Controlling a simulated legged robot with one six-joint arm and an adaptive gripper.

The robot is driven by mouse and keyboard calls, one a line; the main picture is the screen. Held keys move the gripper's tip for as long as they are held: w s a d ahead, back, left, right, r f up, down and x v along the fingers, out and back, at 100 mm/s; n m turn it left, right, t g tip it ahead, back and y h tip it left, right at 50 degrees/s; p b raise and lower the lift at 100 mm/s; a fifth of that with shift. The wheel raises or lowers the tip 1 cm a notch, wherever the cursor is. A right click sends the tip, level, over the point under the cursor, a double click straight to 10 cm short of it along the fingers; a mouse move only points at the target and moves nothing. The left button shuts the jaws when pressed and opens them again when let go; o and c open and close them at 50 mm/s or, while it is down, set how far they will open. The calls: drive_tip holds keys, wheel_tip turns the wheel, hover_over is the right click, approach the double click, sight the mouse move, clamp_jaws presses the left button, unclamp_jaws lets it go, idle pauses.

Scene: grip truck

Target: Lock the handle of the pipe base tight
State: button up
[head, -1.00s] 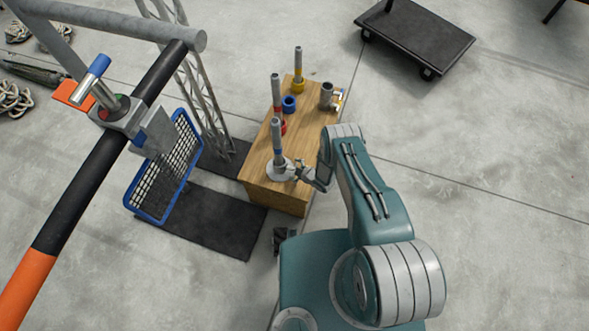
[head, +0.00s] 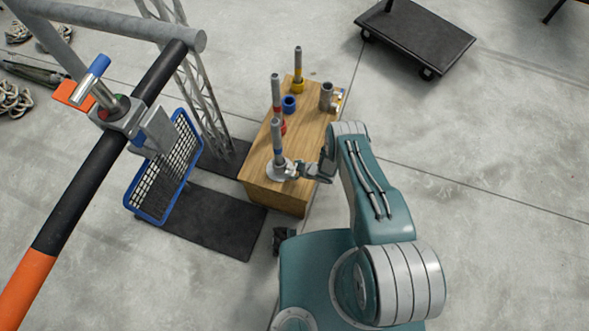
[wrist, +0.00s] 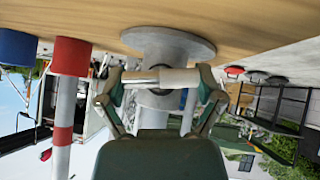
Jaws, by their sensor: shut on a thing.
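The grey pipe base (head: 279,174) has a round flange on the near end of the wooden box and a grey and blue pipe (head: 277,135) standing upright in it. In the wrist view the scene is upside down, and the pipe base (wrist: 168,44) shows at top centre. Its handle (wrist: 165,77) is a pale bar lying crosswise in front of the pipe. My gripper (wrist: 160,82) is shut on the handle, with a finger at each end of it. In the head view my gripper (head: 302,170) is just right of the pipe base. The handle's locking parts are mostly hidden.
The wooden box (head: 300,135) also bears a red-banded pipe (head: 276,92), a yellow-banded pipe (head: 298,66), a blue ring (head: 289,104) and a grey clamp (head: 327,96). A blue-framed mesh basket (head: 165,172) stands left. A flat cart (head: 415,35) is at the back right.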

idle(0.3)
drive_tip(key=o, duration=0.9)
drive_tip(key=shift+c, duration=0.2)
drive_tip(key=shift+r, duration=0.1)
drive_tip(key=v, duration=1.1)
drive_tip(key=shift+d+r, duration=0.2)
drive_tip(key=shift+d, duration=0.15)
